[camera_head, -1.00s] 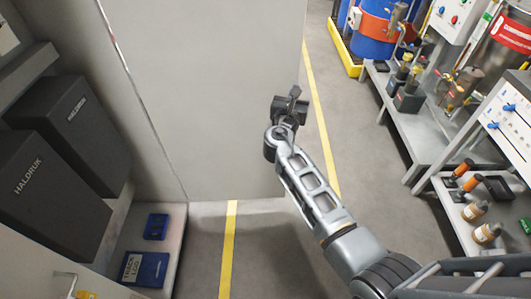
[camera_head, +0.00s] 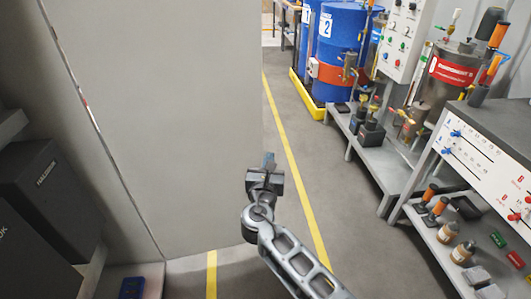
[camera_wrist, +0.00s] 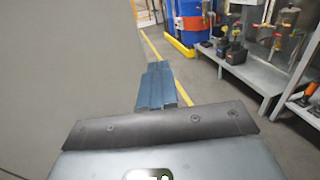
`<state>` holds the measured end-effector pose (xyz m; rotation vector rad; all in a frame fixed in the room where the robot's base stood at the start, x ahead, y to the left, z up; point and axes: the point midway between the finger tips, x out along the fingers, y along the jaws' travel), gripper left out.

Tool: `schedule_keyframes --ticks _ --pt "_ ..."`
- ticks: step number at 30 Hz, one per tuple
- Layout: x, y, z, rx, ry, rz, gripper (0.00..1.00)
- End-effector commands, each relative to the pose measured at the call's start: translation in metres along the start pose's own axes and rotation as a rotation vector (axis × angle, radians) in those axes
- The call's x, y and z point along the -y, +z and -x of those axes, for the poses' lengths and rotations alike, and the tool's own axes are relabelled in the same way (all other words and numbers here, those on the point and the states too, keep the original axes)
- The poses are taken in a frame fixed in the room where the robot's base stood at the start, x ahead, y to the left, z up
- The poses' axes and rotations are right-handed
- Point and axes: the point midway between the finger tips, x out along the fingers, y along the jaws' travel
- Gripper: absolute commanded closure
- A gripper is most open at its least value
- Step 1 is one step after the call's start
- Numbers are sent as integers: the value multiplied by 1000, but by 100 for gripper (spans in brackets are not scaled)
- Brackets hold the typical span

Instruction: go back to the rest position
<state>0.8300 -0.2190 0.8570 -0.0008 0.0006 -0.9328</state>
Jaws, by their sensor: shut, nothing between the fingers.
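My gripper (camera_head: 268,163) is at the end of my arm, in the lower middle of the head view, held up in front of the grey panel's right edge. Its fingers are together with nothing between them. In the wrist view the closed blue-grey fingers (camera_wrist: 158,82) point ahead along the aisle. My gripper appears apart from the things around it.
A large grey panel (camera_head: 160,110) fills the left. A metal bench (camera_head: 370,155) and a control cabinet (camera_head: 490,150) line the right. Blue drums (camera_head: 340,45) stand behind. The aisle floor (camera_head: 345,215) is clear.

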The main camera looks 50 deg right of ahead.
Motion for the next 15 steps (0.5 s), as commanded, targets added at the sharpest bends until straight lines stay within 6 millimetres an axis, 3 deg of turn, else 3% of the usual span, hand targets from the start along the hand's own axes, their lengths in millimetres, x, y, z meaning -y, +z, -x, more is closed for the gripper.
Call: schedule_keyframes --ticks 6,15 --pt "12 -1 33 0 2 0 100" --pt "17 0 45 0 0 -1 100"
